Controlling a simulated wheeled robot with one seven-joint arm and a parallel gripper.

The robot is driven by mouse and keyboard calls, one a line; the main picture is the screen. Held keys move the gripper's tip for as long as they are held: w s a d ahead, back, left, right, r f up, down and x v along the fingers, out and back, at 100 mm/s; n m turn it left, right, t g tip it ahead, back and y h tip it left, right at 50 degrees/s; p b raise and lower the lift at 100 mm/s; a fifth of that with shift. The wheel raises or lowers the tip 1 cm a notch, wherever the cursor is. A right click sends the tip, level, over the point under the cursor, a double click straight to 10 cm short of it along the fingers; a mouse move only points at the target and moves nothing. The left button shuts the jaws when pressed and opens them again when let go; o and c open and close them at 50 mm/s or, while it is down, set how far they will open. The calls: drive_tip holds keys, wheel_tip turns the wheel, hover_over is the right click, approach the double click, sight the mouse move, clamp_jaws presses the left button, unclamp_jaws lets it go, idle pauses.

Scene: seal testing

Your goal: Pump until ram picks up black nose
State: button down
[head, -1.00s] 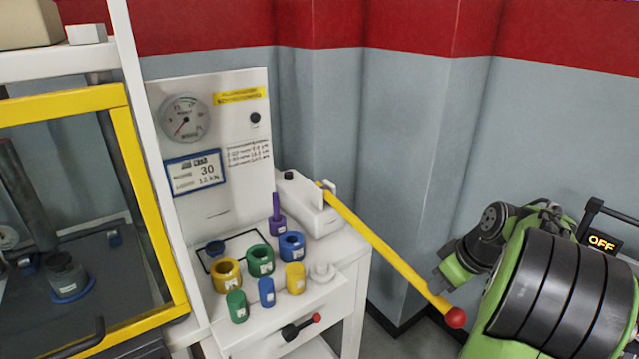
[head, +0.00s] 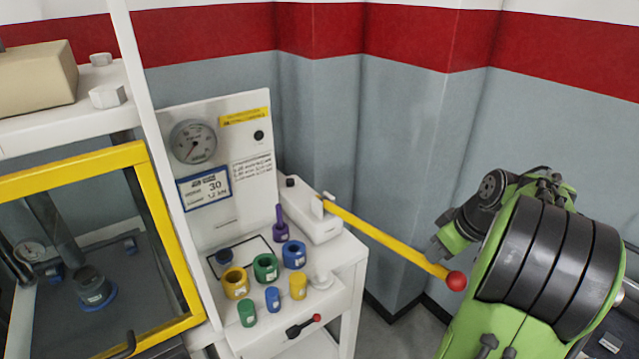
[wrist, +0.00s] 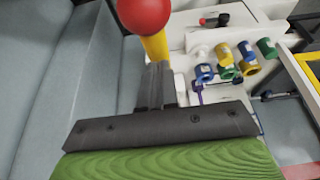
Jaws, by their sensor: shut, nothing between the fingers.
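The yellow pump lever (head: 390,242) with a red ball (head: 456,281) slopes down to the right from the white pump (head: 312,219) on the bench. My gripper (head: 435,250) is beside the lever near the ball. In the wrist view my gripper (wrist: 155,84) is shut and empty, with the lever (wrist: 156,47) and ball (wrist: 144,12) just beyond its tips; I cannot tell whether they touch. Behind the yellow-framed guard (head: 160,200), a dark cylinder (head: 93,287), perhaps the black nose, stands in a blue ring (head: 98,298). I cannot clearly make out the ram.
A pressure gauge (head: 193,141) and a card (head: 204,187) are on the white panel. Several coloured rings and sleeves, including a green ring (head: 265,268), stand on the bench. A small red-tipped black lever (head: 303,326) is on its front. Grey wall lies behind the lever.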

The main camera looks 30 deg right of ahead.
drive_tip(key=shift+f+b, duration=4.5)
drive_tip(key=shift+f, duration=0.25)
wheel_tip(320, 180, up, 10)
drive_tip(key=p, duration=0.9)
drive_tip(key=shift+r+p, duration=0.25)
drive_tip(key=shift+p, duration=0.15)
drive_tip(key=shift+f, duration=0.15)
drive_tip(key=p+v, duration=0.3)
drive_tip(key=v, duration=0.1)
drive_tip(key=s+p+v, duration=0.1)
drive_tip(key=p+v, duration=0.1)
drive_tip(key=v, duration=0.2)
drive_tip(key=shift+f+p, duration=0.1)
drive_tip(key=shift+p, duration=0.3)
drive_tip(key=shift+f, duration=0.25)
